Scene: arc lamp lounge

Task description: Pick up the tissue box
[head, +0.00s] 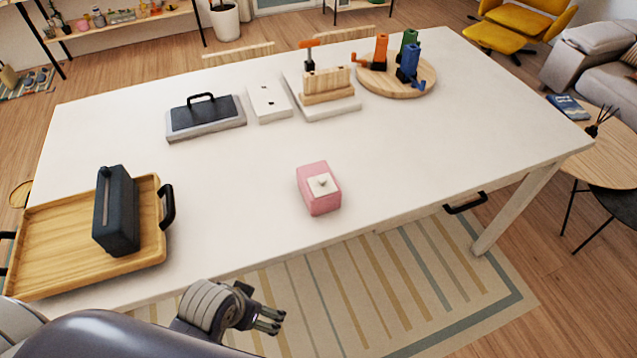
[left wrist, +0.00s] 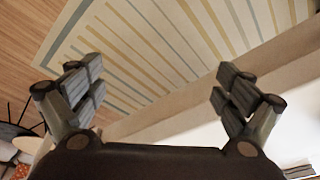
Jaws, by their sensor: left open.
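The tissue box (head: 311,199) appears to be the small pink box with a white square top and a small pale tuft. It stands upright on the white table (head: 235,200), close to the front edge, with clear space around it. My left gripper (head: 268,318) is in front of the table's front edge, below and to the left of the pink box in the head view. In the left wrist view my left gripper (left wrist: 158,92) has its fingers wide apart with nothing between them. The pink box does not show there. My right gripper is not in view.
A wooden tray (head: 50,240) holding a dark slotted box (head: 117,212) stands at the table's left. A dark lidded dish (head: 205,117), white board (head: 268,103), wooden rack (head: 328,85) and round board with coloured mills (head: 425,72) stand farther back. A striped rug (head: 400,290) lies below.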

